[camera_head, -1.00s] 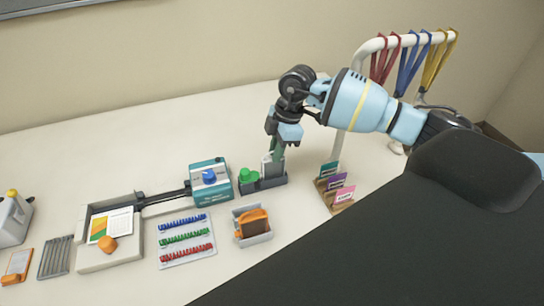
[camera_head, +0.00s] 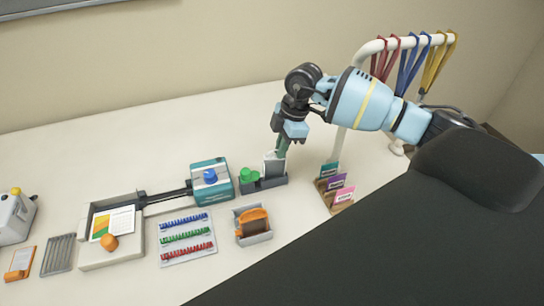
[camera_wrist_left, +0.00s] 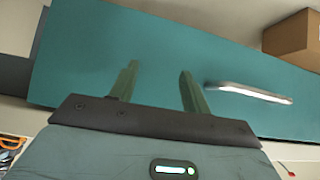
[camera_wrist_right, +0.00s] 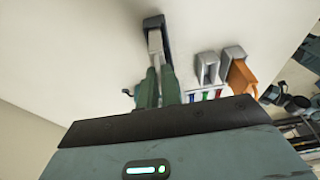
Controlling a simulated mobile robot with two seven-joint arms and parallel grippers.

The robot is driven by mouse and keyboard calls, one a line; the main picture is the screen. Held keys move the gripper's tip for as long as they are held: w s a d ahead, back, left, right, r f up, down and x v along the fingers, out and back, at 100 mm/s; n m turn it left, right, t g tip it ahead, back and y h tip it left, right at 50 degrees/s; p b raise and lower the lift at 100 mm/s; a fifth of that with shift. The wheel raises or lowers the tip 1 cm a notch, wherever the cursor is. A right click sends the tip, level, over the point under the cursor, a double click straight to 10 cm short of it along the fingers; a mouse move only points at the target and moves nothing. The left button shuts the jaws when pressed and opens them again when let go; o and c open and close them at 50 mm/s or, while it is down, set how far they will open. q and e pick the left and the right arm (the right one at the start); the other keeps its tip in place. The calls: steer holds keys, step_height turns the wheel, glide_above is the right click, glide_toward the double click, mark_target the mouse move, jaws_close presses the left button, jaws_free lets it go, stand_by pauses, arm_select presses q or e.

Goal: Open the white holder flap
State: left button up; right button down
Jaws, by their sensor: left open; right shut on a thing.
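The white holder (camera_head: 273,164) stands upright at the right end of a small dark tray (camera_head: 264,184), beside a green round-topped thing (camera_head: 249,174). My right gripper (camera_head: 281,150) points down at the holder's top, its fingers closed there. In the right wrist view, a pale part of the white holder (camera_wrist_right: 155,43) runs out from between the fingers toward the dark tray (camera_wrist_right: 152,21). The fingers hide where they grip, and I cannot make out how far the flap stands open. My left gripper (camera_wrist_left: 158,70) is open and empty, out of the head view.
A card stand (camera_head: 340,202) and lanyard rack (camera_head: 362,48) are right. A teal panel (camera_wrist_left: 240,60) faces my left gripper.

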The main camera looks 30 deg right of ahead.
steer(key=shift+s+d, duration=0.15)
steer(key=shift+d, duration=0.45)
steer(key=shift+s+d, duration=0.1)
steer(key=shift+d, duration=0.15)
stand_by(0.3)
steer(key=shift+d, duration=0.2)
steer(key=shift+s+d+f, duration=0.2)
steer(key=shift+d, duration=0.25)
stand_by(0.4)
steer(key=shift+s+d+f, duration=0.15)
steer(key=shift+d+f, duration=0.3)
steer(key=shift+d, duration=0.25)
stand_by(0.4)
steer(key=shift+d+f, duration=0.15)
steer(key=shift+f, duration=0.15)
stand_by(0.5)
steer(key=c, duration=2.2)
jaws_free()
steer(key=c, duration=1.6)
jaws_free()
steer(key=shift+c, duration=0.2)
